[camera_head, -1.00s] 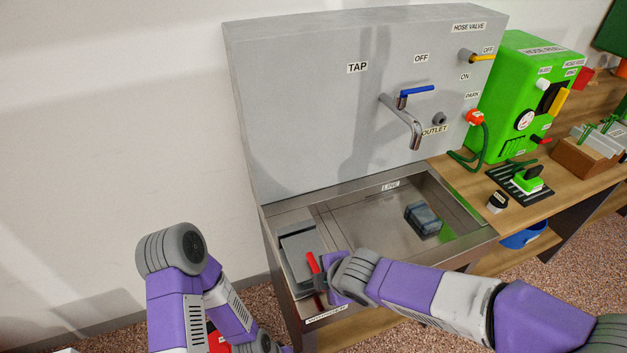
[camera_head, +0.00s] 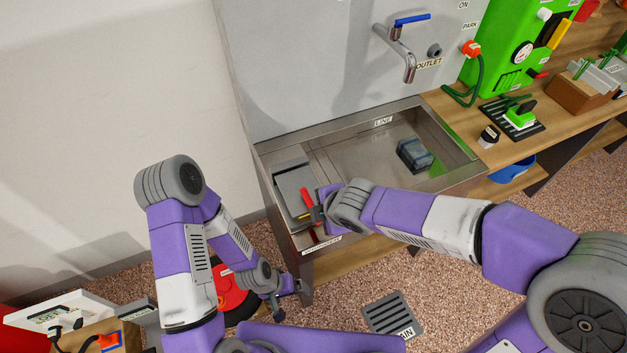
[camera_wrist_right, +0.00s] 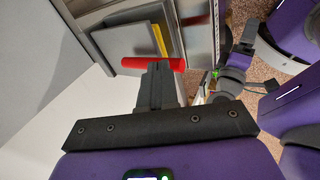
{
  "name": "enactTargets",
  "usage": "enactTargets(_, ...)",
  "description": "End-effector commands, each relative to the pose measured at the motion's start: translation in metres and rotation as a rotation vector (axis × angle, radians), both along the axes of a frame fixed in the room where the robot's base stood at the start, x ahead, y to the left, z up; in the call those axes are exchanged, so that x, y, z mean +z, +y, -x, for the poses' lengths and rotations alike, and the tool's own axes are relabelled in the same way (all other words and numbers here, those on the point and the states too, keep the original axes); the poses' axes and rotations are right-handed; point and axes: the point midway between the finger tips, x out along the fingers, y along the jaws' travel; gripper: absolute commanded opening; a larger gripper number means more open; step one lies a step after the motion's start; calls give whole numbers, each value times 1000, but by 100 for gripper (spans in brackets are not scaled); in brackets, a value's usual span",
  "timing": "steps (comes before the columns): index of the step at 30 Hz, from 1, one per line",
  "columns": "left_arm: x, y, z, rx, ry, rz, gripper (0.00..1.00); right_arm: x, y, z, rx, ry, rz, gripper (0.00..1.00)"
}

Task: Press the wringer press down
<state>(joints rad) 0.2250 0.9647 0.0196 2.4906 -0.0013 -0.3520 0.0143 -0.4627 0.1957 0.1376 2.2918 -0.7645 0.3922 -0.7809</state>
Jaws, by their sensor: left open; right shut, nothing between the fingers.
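The wringer press is a grey flat plate (camera_head: 293,182) at the left end of the steel sink, with a red lever handle (camera_head: 306,197). My right gripper (camera_head: 317,212) is shut and empty at the handle's right side. In the right wrist view the red handle (camera_wrist_right: 152,63) crosses at the tips of my shut right gripper (camera_wrist_right: 160,68). They look touching or nearly so; I cannot tell which. The grey plate (camera_wrist_right: 125,44) lies beyond it, with a yellow strip (camera_wrist_right: 159,40) beside it. My left gripper (camera_head: 284,297) is open and empty, low in front of the sink's left end.
The sink (camera_head: 350,145) holds a blue-grey block (camera_head: 414,155) under the tap (camera_head: 402,50). A red round object (camera_head: 232,294) is behind my left arm. A floor drain (camera_head: 394,316) lies in front.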

Motion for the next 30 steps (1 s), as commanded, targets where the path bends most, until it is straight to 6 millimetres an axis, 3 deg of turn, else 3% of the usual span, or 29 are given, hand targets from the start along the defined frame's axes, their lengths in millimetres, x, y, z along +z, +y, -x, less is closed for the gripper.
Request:
enactTargets(1, 13, 0, 0, 0, 0, 0, 95, 16, 0, -1, 0, -7, -5, 0)
enactTargets(5, 30, 0, 0, -1, 0, 0, 95, 39, -1, -3, 3, -23, -16, 0)
enactTargets(15, 57, 0, 0, 0, 0, 0, 95, 73, -35, 48, 3, -30, -19, 0)
enactTargets(21, 67, 0, 0, 0, 0, 0, 95, 83, -45, 64, 5, -29, -19, 0)
enactTargets(30, 68, 0, 0, 0, 0, 0, 95, 83, -48, 69, 5, -29, -20, 0)
